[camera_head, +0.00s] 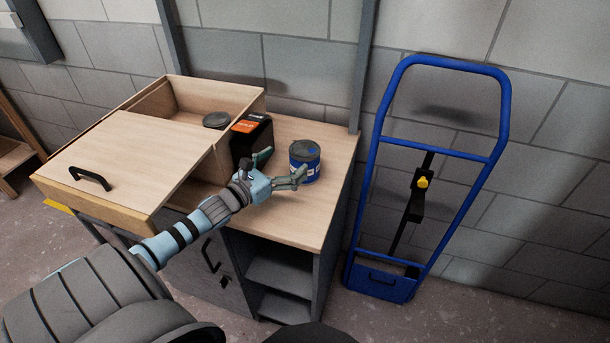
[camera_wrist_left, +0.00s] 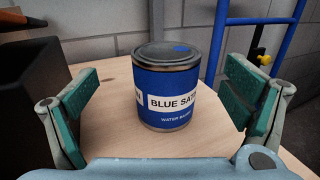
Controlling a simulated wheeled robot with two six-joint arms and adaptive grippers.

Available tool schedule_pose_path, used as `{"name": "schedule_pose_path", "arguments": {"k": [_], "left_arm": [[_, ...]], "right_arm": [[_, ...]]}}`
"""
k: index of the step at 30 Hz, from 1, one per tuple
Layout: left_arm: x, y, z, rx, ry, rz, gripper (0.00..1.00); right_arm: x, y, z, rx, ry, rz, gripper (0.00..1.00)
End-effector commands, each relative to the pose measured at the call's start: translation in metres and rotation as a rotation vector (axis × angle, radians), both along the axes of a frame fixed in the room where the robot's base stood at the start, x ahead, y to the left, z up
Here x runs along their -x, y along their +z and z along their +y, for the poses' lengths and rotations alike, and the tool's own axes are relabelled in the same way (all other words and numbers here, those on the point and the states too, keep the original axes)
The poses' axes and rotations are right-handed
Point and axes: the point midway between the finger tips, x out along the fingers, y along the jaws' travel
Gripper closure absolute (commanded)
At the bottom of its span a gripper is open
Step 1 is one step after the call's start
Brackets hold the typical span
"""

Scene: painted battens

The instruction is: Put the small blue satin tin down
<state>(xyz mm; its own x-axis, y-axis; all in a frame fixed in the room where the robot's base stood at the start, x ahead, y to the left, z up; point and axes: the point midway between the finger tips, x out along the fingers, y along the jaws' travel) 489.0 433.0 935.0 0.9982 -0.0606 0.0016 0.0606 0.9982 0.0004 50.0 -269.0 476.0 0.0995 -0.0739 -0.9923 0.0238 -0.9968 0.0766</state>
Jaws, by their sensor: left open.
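The small blue satin tin (camera_head: 305,160) stands upright on the wooden bench top (camera_head: 310,215), near its right part. It has a grey lid with a blue spot, and its label reads "BLUE SAT" in the left wrist view (camera_wrist_left: 172,90). My left gripper (camera_head: 283,170) is open just in front of the tin. In the left wrist view my left gripper's green-padded fingers (camera_wrist_left: 163,110) are spread to either side of the tin, with gaps on both sides. My right gripper is not in view.
A black box with an orange label (camera_head: 251,138) stands close left of the tin. Behind it an open wooden compartment holds a round dark lid (camera_head: 216,120). A blue hand truck (camera_head: 378,180) leans on the wall at right. Bench top is clear front-right.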

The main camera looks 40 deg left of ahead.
Motion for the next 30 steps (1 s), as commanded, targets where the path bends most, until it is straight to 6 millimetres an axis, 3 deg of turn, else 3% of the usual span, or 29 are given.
{"name": "schedule_pose_path", "arguments": {"k": [1,4,10,12,16,23,30], "left_arm": [[-0.008,-0.008,-0.001,-0.001,-0.001,-0.002,0.06],[-0.017,-0.004,-0.001,-0.002,0.001,-0.001,0.06],[-0.034,0.004,-0.007,0.002,0.001,-0.002,0.06],[-0.047,0.011,-0.01,0.007,0.004,-0.003,0.06],[-0.066,0.007,-0.011,0.004,0.003,-0.002,0.06],[-0.069,0.003,-0.012,0.001,-0.001,0.001,0.06],[-0.069,0.003,-0.012,0.001,-0.001,0.001,0.43]], "right_arm": [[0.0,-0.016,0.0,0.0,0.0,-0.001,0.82],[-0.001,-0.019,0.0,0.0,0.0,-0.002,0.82],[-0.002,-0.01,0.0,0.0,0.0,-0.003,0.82],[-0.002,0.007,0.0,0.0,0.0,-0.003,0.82],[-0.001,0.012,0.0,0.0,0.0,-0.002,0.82],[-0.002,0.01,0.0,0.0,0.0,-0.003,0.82],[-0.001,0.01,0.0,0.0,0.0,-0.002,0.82]]}}
